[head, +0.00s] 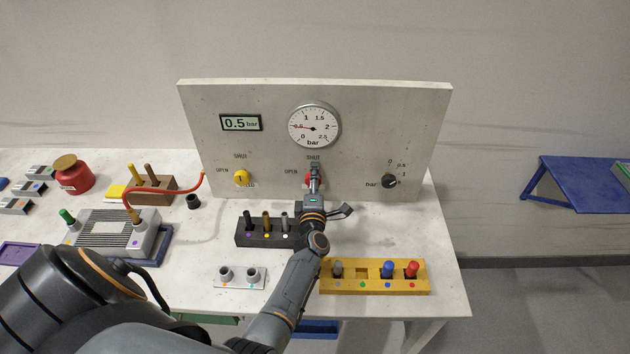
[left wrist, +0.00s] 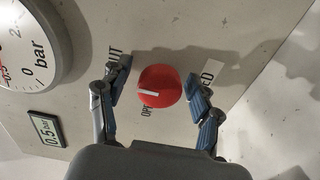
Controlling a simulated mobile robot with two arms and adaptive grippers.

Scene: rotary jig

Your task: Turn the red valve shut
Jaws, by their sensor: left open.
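The red valve (left wrist: 160,86) is a round red knob on the upright grey panel (head: 420,120). In the head view, only a bit of the red valve (head: 308,180) shows behind my left gripper (head: 315,170). In the left wrist view, the gripper's open fingers stand on either side of the knob, with a visible gap on the left; on the right I cannot tell if they touch. The knob's white mark points left, between the OPEN and SHUT labels. My right gripper is not in view.
The gauge (head: 314,125) and display (head: 240,123) read about 0.5 bar. A yellow valve (head: 241,177) and black knob (head: 389,181) flank the red one. Below stand a dark peg block (head: 250,240) and a yellow block (head: 350,287) with coloured pegs.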

